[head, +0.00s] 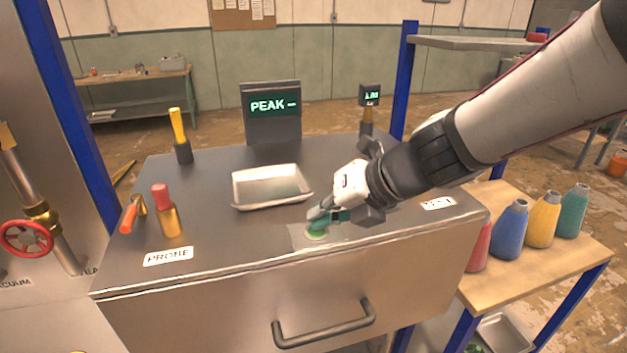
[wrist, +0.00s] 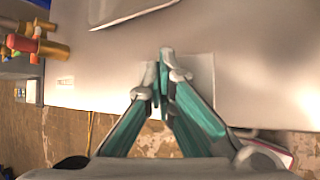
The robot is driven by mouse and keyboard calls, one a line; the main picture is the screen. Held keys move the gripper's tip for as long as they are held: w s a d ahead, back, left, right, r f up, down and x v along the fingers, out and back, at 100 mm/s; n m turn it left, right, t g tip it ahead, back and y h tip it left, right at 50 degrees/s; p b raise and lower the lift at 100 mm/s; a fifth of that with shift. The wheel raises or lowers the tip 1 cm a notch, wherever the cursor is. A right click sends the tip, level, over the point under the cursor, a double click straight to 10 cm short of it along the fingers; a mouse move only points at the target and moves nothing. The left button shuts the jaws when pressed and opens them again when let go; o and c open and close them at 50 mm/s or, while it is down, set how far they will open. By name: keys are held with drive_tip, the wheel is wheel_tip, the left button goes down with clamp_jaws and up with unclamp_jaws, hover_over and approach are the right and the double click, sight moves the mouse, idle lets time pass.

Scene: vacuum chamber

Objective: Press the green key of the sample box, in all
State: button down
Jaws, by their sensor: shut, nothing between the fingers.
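The green key (head: 316,235) is a round button on a pale square plate (head: 297,238) near the front edge of the grey metal box top (head: 215,235). My gripper (head: 318,222) points down at the key, its fingertips at or just above it; I cannot tell whether they touch. In the wrist view the fingers (wrist: 164,75) are together, with nothing between them, over the plate (wrist: 203,75). They hide the key there.
A metal tray (head: 240,205) lies behind the key. A dark display (head: 272,125) reads "PEAK --". A red-topped brass piece (head: 167,215) and a yellow-handled tool (head: 180,140) stand left. Coloured bottles (head: 510,232) stand on a wooden side table. A handle (head: 325,333) juts from the front.

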drive_tip(key=shift+r, duration=0.1)
drive_tip(key=shift+r+p, duration=0.75)
drive_tip(key=shift+p, duration=0.3)
drive_tip(key=shift+r, duration=0.1)
drive_tip(key=shift+r+p, duration=2.4)
drive_tip(key=shift+p, duration=0.25)
